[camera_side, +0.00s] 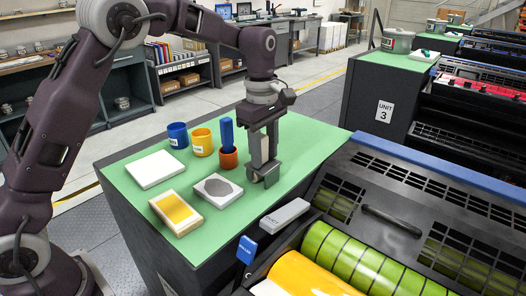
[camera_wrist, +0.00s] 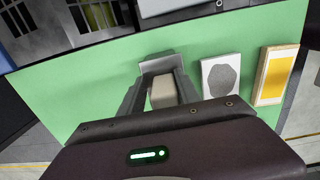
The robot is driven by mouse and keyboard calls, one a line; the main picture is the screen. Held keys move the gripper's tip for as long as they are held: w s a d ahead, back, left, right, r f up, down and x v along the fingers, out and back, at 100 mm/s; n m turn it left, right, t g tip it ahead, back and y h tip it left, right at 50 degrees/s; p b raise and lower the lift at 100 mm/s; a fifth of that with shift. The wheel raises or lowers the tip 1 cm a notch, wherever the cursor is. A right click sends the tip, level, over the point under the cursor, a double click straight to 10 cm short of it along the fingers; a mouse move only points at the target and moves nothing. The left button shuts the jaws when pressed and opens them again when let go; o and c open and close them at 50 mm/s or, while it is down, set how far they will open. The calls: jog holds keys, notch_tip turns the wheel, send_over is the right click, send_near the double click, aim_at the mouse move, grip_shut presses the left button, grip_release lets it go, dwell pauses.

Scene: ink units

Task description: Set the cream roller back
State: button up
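My gripper (camera_side: 265,170) points down over the green bench top, to the right of the orange cup. In the wrist view, a cream block-like piece (camera_wrist: 163,94) lies between my two fingers, with a grey plate (camera_wrist: 158,65) at its far end. It may be part of the cream roller, but its full shape is hidden. I cannot tell whether both fingers press on it.
On the green bench (camera_side: 120,183) are a blue cup (camera_side: 177,135), a yellow cup (camera_side: 202,142), a white pad (camera_side: 154,169), a grey-blob card (camera_side: 218,190) and a yellow-panel tray (camera_side: 176,212). A grey block (camera_side: 285,215) and the press with green rollers (camera_side: 350,258) border the bench at right.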

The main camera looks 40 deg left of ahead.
jog(key=shift+s+a+f+g, duration=0.1)
jog(key=shift+s+f+g, duration=0.25)
jog(key=shift+f, duration=0.15)
notch_tip(320, 180, up, 14)
jog(key=shift+w+a+f, duration=0.1)
jog(key=shift+f, duration=0.15)
jog(key=s+a+r+m+t, duration=0.1)
jog(key=s+r+m, duration=0.25)
jog(key=s, duration=0.35)
jog(key=s+a+r+m+t, duration=0.1)
jog(key=s+r+m+t, duration=0.1)
jog(key=s+m, duration=0.35)
jog(key=s+f+m+t, duration=0.1)
jog(key=s+f+m, duration=0.3)
jog(key=s, duration=0.5)
jog(key=s+f+m+t, duration=0.2)
jog(key=s+f+m, duration=0.3)
jog(key=s, duration=0.4)
jog(key=shift+f, duration=0.6)
jog(key=shift+d, duration=0.1)
